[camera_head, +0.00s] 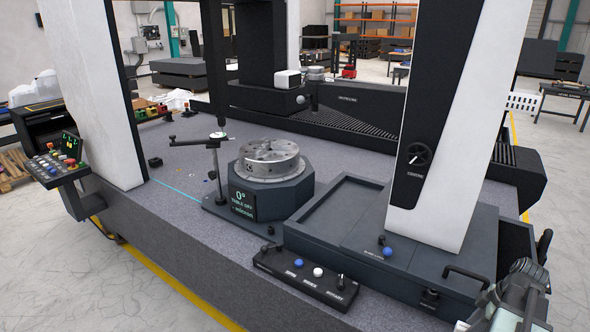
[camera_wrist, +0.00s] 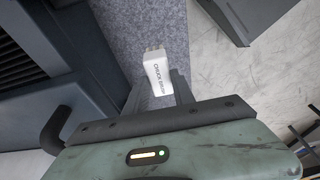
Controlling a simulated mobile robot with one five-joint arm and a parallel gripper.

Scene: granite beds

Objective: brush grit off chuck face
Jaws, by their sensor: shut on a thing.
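The chuck (camera_head: 270,160) is a round silver metal disc with slots on its face. It sits flat on a dark octagonal rotary table (camera_head: 290,195) on the granite bed, left of centre in the head view. My gripper (camera_wrist: 158,88) is shut on a white brush (camera_wrist: 157,70) whose handle carries lettering that appears to read "chuck brush". The brush's pale tip points away from my wrist. In the head view my arm is at the lower right, well apart from the chuck, and the brush cannot be made out there. Grit on the chuck face is too small to tell.
A thin post with a side arm (camera_head: 214,160) stands just left of the chuck. A control box (camera_head: 305,276) is on the bed's front edge. A dark cover with a white column (camera_head: 445,130) stands between my arm and the chuck. The granite (camera_head: 165,165) left of the post is mostly clear.

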